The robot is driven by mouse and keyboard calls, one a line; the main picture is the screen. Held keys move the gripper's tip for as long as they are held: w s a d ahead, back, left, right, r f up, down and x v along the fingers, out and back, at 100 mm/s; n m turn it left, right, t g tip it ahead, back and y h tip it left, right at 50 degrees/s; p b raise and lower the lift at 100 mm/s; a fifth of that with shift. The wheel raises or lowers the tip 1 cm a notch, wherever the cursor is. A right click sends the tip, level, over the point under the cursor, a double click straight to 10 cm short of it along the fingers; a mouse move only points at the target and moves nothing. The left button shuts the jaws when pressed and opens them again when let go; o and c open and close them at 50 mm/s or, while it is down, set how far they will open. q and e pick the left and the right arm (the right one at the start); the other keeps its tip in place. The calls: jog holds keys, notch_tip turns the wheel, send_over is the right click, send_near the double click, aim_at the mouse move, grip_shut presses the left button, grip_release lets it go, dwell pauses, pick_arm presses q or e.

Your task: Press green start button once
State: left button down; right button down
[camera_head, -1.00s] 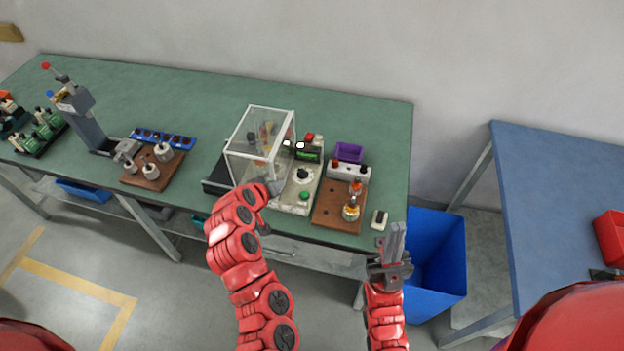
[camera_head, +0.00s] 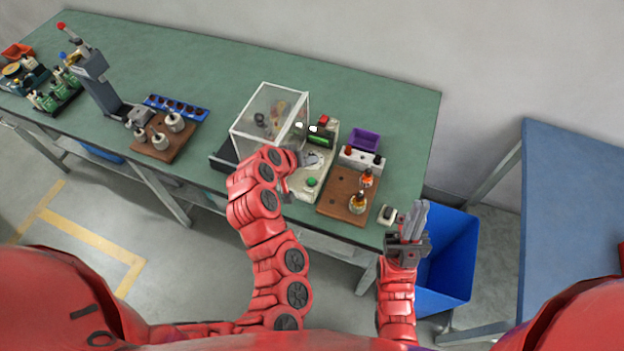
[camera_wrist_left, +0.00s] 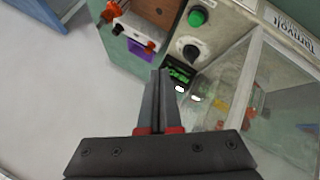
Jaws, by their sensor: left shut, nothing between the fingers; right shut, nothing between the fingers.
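The green start button (camera_head: 311,182) sits at the front of the winding machine's pale control panel (camera_head: 329,160). In the left wrist view the green button (camera_wrist_left: 198,17) shows near the top edge, beyond the black knob (camera_wrist_left: 189,50). My left gripper (camera_head: 308,158) is shut and empty over the panel, close behind the green button and apart from it in the picture. Its closed fingers (camera_wrist_left: 160,74) end beside the green display (camera_wrist_left: 180,74) in the left wrist view. My right gripper (camera_head: 418,205) is shut and empty, pointing up near the table's front right corner.
A clear guard box (camera_head: 270,115) stands left of the panel. A red button (camera_head: 323,120) is at the panel's back. A brown board (camera_head: 344,192) with wound armatures and a purple bin (camera_head: 364,139) are on the right. A blue bin (camera_head: 452,260) stands on the floor.

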aim_at(311, 181)
pick_arm(q)
notch_tip(311, 181, down, 8)
jog(key=b, duration=0.5)
jog(key=shift+a+r, duration=0.1)
jog(key=shift+r, duration=0.1)
dwell(1.2)
jog(key=shift+f, duration=0.1)
jog(key=shift+f+b, duration=0.3)
jog(key=shift+b, duration=0.05)
